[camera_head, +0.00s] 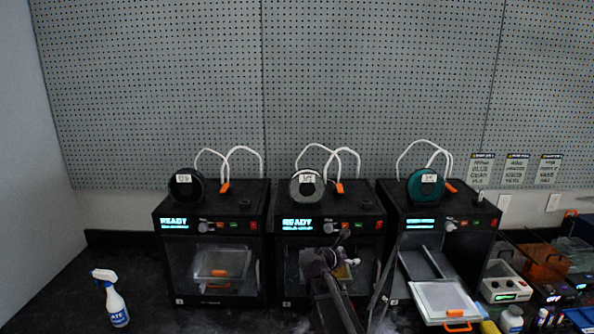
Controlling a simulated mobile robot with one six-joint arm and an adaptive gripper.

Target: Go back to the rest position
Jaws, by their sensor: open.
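My gripper (346,270) is in front of the middle 3D printer (297,262), low at its front opening. It is small and dark here, partly hidden by my own arm, and open. I see nothing held in it. My arm rises from the bottom edge and covers part of this printer's front.
The left printer (181,285) is closed, its display reading READY. The right printer (489,232) is open, with a framed clear panel with an orange handle (457,328) low in front. A spray bottle (117,309) stands at left. Bins and a control box (508,290) crowd the right.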

